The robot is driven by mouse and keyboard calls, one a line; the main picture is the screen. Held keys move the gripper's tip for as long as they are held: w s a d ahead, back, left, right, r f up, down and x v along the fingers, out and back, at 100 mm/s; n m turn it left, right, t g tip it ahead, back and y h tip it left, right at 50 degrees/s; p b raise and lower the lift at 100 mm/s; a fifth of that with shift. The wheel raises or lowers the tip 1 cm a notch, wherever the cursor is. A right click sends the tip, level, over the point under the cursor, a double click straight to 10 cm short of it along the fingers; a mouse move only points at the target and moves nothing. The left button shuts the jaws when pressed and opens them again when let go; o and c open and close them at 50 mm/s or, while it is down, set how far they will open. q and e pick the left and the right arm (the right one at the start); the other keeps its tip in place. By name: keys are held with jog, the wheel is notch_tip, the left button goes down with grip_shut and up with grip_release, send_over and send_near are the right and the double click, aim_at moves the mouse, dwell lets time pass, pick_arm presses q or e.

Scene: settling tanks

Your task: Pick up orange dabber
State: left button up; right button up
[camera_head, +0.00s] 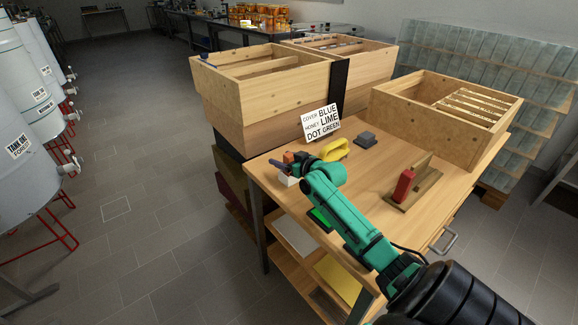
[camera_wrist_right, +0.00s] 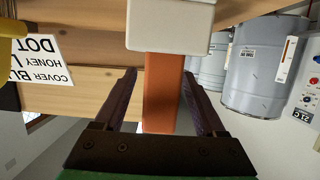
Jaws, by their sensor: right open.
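The orange dabber (camera_head: 288,157) shows as a small orange patch at the table's left corner, mostly hidden behind my right gripper (camera_head: 280,164). In the right wrist view the orange dabber (camera_wrist_right: 160,95) is a long orange block between the two dark fingers. The right gripper (camera_wrist_right: 158,75) is open, with a finger on each side of the dabber and a visible gap on both sides. A white block (camera_wrist_right: 170,25) adjoins the dabber's end, and it also shows under the gripper in the head view (camera_head: 287,180). My left gripper is not in view.
A sign card (camera_head: 321,121), a yellow curved object (camera_head: 334,149) and a dark grey block (camera_head: 366,138) lie behind the gripper. A red object stands in a wooden holder (camera_head: 427,187) at right. Wooden boxes (camera_head: 262,95) line the table's back. Grey tanks (camera_head: 22,150) stand far left.

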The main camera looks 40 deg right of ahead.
grip_shut()
notch_tip(320, 180, up, 20)
dwell(0.5)
